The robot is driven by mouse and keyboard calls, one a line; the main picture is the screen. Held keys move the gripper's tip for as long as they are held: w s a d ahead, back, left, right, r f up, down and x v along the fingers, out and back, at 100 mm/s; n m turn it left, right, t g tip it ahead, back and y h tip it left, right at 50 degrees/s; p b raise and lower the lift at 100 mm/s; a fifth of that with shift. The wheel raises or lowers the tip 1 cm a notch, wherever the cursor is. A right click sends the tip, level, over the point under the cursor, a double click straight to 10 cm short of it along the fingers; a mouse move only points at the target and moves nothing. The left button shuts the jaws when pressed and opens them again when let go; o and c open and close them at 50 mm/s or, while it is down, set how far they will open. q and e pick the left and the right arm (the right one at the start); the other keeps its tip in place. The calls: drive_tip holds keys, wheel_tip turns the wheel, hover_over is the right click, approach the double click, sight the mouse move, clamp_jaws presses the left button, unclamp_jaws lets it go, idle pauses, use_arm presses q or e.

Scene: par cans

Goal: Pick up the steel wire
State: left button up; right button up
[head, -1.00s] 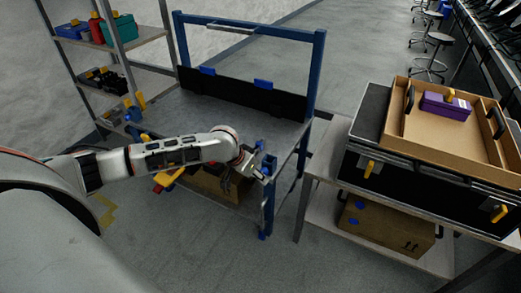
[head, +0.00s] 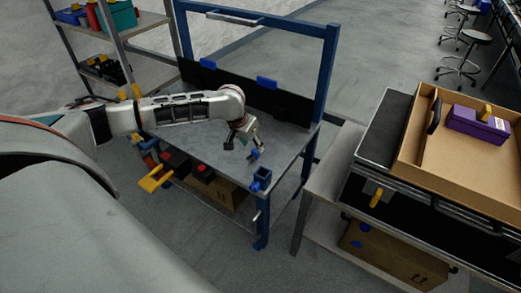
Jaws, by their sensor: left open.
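I cannot make out a steel wire anywhere in the head view. My left gripper (head: 245,146) is open and points down above the front right part of the grey workbench (head: 205,145). I see nothing held between its fingers. A small blue piece (head: 254,155) is close by the fingertips. I cannot tell what it is or whether the gripper touches it. A blue fitting (head: 261,180) sits at the bench's front right corner. My right gripper is not in view.
The bench has a blue frame (head: 327,75) and a black back panel (head: 285,102). At right, a brown tray (head: 418,165) holding a purple box (head: 477,125) rests on a black case (head: 385,130). A shelf rack (head: 150,20) stands at left. A yellow handle (head: 155,178) sticks out at the bench's front left.

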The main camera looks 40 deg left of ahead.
sight(255, 151)
use_arm(q)
wheel_tip(255, 151, down, 2)
drive_tip(key=shift+w+f+b, duration=0.1)
drive_tip(key=shift+w+b, duration=0.05)
drive_tip(key=shift+b, duration=0.2)
drive_tip(key=shift+w+a+f+b, duration=0.1)
drive_tip(key=shift+w+f+b, duration=0.25)
drive_tip(key=shift+f, duration=0.2)
drive_tip(key=b+x, duration=0.2)
drive_tip(key=x, duration=0.1)
drive_tip(key=shift+w+a+f, duration=0.15)
drive_tip(key=shift+f, duration=0.15)
drive_tip(key=shift+w, duration=0.3)
drive_tip(key=shift+r, duration=0.1)
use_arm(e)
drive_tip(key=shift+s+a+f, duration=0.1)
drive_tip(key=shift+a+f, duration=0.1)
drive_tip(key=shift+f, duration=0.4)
use_arm(q)
drive_tip(key=shift+f+p, duration=0.25)
drive_tip(key=shift+p, duration=0.1)
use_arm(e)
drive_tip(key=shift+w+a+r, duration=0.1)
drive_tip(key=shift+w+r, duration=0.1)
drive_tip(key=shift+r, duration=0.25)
use_arm(q)
clamp_jaws()
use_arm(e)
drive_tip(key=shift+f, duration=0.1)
